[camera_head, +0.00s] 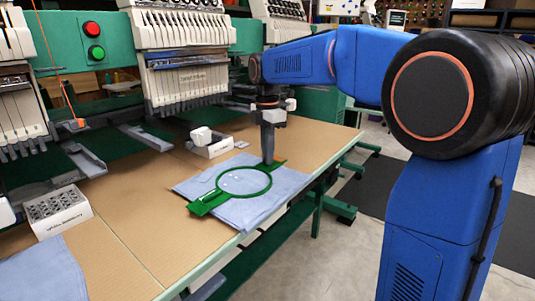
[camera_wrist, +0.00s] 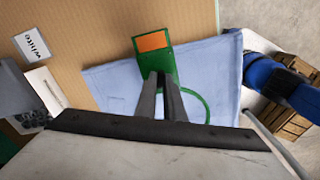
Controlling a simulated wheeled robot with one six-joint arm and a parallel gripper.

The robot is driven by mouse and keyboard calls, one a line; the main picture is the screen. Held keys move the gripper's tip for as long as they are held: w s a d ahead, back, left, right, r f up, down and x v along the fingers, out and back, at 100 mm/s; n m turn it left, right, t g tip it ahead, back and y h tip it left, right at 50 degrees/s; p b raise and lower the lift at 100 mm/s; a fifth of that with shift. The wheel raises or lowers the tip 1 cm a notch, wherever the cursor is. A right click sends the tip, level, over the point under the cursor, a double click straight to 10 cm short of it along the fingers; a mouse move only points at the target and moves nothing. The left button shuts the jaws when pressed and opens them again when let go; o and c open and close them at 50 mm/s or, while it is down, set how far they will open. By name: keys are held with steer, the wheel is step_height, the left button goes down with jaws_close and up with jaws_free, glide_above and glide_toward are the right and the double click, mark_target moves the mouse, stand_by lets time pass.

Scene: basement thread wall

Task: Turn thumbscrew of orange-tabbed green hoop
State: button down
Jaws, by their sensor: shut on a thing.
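The green hoop (camera_head: 267,190) lies flat on a folded light-blue cloth (camera_head: 237,213) on the table. One end carries a green bracket with an orange tab (camera_wrist: 152,41), seen in the wrist view. Part of the ring (camera_wrist: 207,103) shows to the right of the fingers.
A white box (camera_head: 210,147) stands behind the cloth, and a white box with round holes (camera_head: 58,213) stands at left. Another blue cloth (camera_head: 42,275) lies front left. Embroidery machine heads (camera_head: 184,75) hang over the table's back. Bare table (camera_head: 150,212) lies left of the hoop.

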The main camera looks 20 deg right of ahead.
steer(key=m, duration=0.4)
steer(key=shift+m, duration=0.3)
steer(key=m, duration=0.3)
steer(key=shift+m, duration=0.4)
steer(key=m, duration=1)
steer(key=shift+m, duration=0.4)
steer(key=m, duration=0.9)
steer(key=shift+m, duration=1.7)
steer(key=c, duration=1.8)
jaws_free()
steer(key=shift+c, duration=0.2)
